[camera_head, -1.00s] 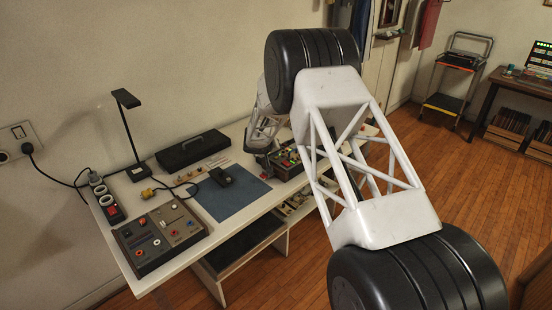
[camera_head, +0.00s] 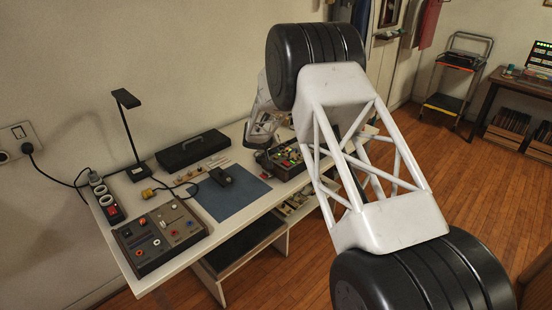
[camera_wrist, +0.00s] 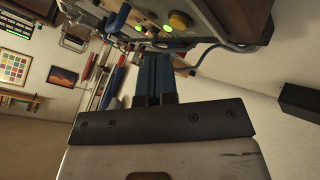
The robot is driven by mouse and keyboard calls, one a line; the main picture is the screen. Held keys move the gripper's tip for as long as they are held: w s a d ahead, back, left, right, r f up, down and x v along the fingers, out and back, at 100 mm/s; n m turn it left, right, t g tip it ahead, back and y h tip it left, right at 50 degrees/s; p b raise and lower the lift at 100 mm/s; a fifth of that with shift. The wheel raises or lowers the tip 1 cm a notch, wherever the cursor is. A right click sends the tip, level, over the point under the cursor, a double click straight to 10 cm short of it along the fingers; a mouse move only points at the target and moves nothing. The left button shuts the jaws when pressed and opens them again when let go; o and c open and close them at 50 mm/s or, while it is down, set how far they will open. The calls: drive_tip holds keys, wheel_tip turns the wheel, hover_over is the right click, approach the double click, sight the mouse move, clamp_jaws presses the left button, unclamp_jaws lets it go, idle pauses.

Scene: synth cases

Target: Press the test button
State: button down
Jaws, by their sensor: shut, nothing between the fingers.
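My gripper's fingers (camera_wrist: 154,78) are shut and empty in the wrist view. The yellow button is beyond and to the right of the fingertips. I see a gap between them, but cannot judge its depth. I cannot read any label, so I cannot tell whether this is the test button. In the head view my gripper is hidden behind my arm.
The white bench (camera_head: 150,283) holds a control box (camera_head: 160,237), a blue mat (camera_head: 232,200), a black lamp (camera_head: 128,130), a black case (camera_head: 192,149) and an open tray (camera_head: 283,160) of coloured parts. A cable (camera_wrist: 215,47) hangs beside the pale box.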

sight(275, 157)
drive_tip(key=shift+r, duration=2.05)
drive_tip(key=shift+s+d+r, duration=0.1)
drive_tip(key=shift+d+r, duration=0.05)
drive_tip(key=shift+r, duration=0.1)
drive_tip(key=s+d+r+m+g, duration=0.1)
drive_tip(key=s+d+r, duration=0.5)
drive_tip(key=s+r, duration=0.3)
drive_tip(key=s+d+r+g, duration=0.1)
drive_tip(key=s+d+r, duration=0.5)
drive_tip(key=s, duration=0.4)
drive_tip(key=s+d+r+m+g, duration=0.1)
drive_tip(key=s+d+r, duration=0.4)
drive_tip(key=s+r, duration=0.4)
drive_tip(key=s+d+r+g+y, duration=0.1)
drive_tip(key=s+d+r, duration=0.1)
drive_tip(key=s, duration=0.8)
drive_tip(key=s+d+r+g+y, duration=0.1)
drive_tip(key=s+d, duration=0.1)
drive_tip(key=s, duration=0.9)
drive_tip(key=s+f+y, duration=0.2)
drive_tip(key=s, duration=1.8)
drive_tip(key=shift+s+a+f+m+y, duration=0.15)
drive_tip(key=shift+s+f+m+y, duration=0.15)
drive_tip(key=shift+s+y, duration=0.1)
